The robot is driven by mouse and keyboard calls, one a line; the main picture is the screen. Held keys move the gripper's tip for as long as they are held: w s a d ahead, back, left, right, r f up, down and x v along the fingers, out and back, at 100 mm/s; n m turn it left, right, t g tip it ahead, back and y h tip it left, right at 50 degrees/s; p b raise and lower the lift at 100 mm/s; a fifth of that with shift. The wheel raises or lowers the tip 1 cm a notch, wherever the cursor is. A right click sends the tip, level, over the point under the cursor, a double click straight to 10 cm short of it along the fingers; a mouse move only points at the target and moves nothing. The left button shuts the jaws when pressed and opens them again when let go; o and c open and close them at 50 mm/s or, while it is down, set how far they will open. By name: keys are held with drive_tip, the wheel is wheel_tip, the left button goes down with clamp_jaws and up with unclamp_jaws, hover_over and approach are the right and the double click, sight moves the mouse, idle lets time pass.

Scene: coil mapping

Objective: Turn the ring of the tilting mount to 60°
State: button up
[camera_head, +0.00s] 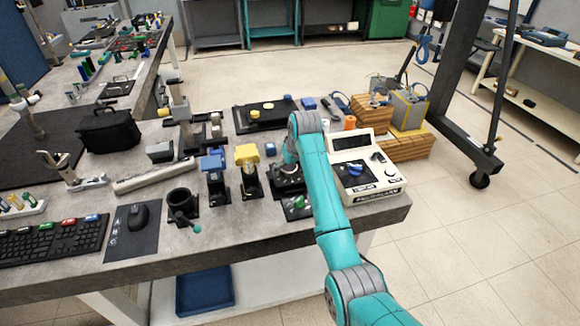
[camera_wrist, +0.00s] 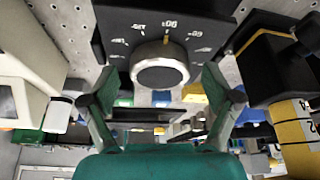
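The tilting mount shows in the wrist view as a black plate (camera_wrist: 115,22) with white angle marks and numbers. Its silver-rimmed round ring (camera_wrist: 158,68) has a grey front face, and a small orange mark is at its upper edge, near the top number. The numbers are small and partly inverted, so I cannot read them surely. My gripper (camera_wrist: 161,75) is open, with one finger on each side of the ring and visible gaps on both sides. In the head view, the mount's dark base (camera_head: 288,186) is largely hidden by my teal arm.
A white instrument with a blue knob (camera_head: 355,169) stands close right of my arm. A yellow-topped post (camera_head: 247,155) and a blue-topped post (camera_head: 213,162) stand to the left. A black slab (camera_head: 262,122) with yellow pieces lies behind. The table edge is in front.

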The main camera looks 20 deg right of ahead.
drive_tip(key=c, duration=1.1)
drive_tip(key=shift+o, duration=0.2)
drive_tip(key=shift+m, duration=0.3)
drive_tip(key=shift+a+m+h, duration=0.1)
drive_tip(key=shift+m+h, duration=0.45)
drive_tip(key=shift+m, duration=0.75)
drive_tip(key=shift+a+m+h, duration=0.1)
drive_tip(key=shift+m+h, duration=0.45)
drive_tip(key=shift+m, duration=0.75)
drive_tip(key=o, duration=1.1)
drive_tip(key=shift+o, duration=0.2)
